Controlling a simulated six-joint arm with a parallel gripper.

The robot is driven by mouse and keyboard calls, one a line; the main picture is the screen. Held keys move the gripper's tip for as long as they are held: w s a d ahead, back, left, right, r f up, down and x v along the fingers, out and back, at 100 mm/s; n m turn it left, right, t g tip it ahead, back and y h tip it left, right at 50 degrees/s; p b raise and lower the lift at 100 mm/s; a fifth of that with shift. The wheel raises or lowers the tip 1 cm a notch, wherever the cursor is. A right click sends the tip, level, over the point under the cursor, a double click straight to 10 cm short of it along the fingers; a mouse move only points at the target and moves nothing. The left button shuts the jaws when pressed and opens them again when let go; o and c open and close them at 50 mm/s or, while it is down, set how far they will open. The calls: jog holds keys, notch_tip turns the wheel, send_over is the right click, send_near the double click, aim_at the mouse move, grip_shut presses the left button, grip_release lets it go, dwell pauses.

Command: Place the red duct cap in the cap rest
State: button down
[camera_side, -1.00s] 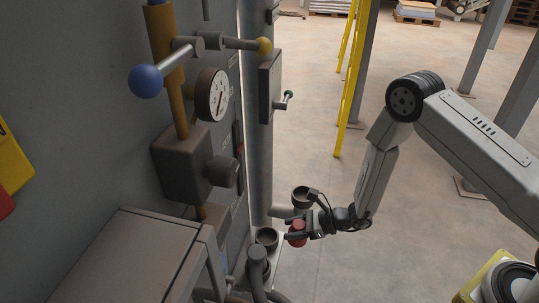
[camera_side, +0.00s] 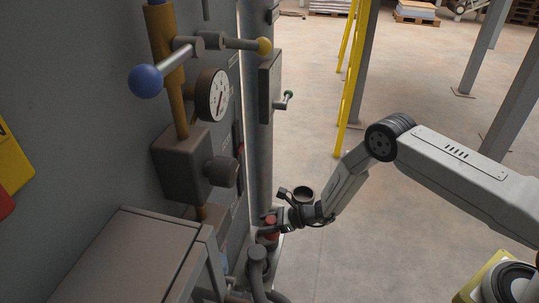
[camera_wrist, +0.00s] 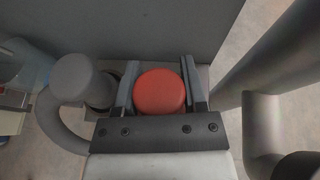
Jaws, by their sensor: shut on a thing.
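My gripper (camera_side: 277,224) is shut on the red duct cap (camera_side: 270,221). In the wrist view the cap's round red top (camera_wrist: 161,92) sits between the two fingers, with one finger on each side. In the side view the gripper and cap are low beside the grey column, over the spot where a dark round cup, probably the cap rest, showed earlier. That cup is now mostly hidden by the cap and gripper. I cannot tell whether the cap touches it.
A grey elbow pipe (camera_side: 257,259) stands just in front of the cap. A grey cabinet (camera_side: 130,255) is at the left. Thick grey pipes (camera_wrist: 292,52) are at the right in the wrist view.

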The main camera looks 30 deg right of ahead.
jog(key=shift+w+a+f, duration=0.2)
jog(key=shift+w+f, duration=0.6)
jog(key=shift+f, duration=0.2)
jog(key=shift+f, duration=0.1)
jog(key=shift+w+f, duration=0.15)
jog(key=shift+f, duration=1.5)
jog(key=shift+f, duration=0.1)
jog(key=shift+c, duration=0.7)
grip_release()
